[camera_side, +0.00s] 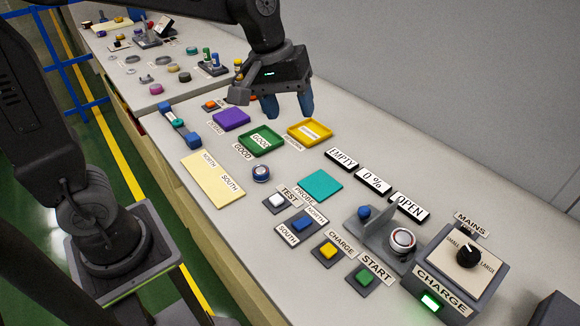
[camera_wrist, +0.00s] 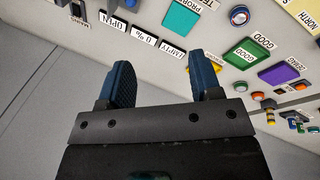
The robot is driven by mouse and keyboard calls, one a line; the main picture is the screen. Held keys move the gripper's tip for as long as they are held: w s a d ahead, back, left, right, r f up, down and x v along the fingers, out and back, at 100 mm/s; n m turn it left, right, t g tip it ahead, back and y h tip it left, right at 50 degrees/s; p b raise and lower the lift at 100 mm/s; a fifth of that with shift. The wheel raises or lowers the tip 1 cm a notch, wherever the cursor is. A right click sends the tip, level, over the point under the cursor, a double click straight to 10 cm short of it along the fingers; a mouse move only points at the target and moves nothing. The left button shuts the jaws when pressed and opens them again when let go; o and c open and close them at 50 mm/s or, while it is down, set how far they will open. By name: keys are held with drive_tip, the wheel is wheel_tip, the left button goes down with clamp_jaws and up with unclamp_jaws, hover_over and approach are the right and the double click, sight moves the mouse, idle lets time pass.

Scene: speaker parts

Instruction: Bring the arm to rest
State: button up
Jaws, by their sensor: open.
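My gripper (camera_side: 282,104) hangs in the air over the back part of the bench, above and behind the yellow tray (camera_side: 293,137) and the green GOOD tray (camera_side: 247,148). Its blue fingers are apart with nothing between them. In the wrist view my gripper (camera_wrist: 164,86) is also open and empty, with the grey wall and the bench edge beyond the fingers.
The bench (camera_side: 230,265) holds a purple tray (camera_side: 231,119), a teal PROBE pad (camera_side: 320,185), a round blue-and-white part (camera_side: 261,173), push buttons, and signs reading EMPTY, 0 % and OPEN (camera_side: 409,206). A charger box (camera_side: 458,262) with a lit green lamp stands at the right. A grey wall (camera_side: 450,70) rises behind.

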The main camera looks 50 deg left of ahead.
drive_tip(key=s+a+m+t+y, duration=0.2)
drive_tip(key=s+m, duration=0.4)
drive_tip(key=s, duration=0.8)
drive_tip(key=shift+s+a+f+m+t, duration=0.2)
drive_tip(key=shift+s+a+m+t, duration=0.3)
drive_tip(key=shift+a, duration=0.5)
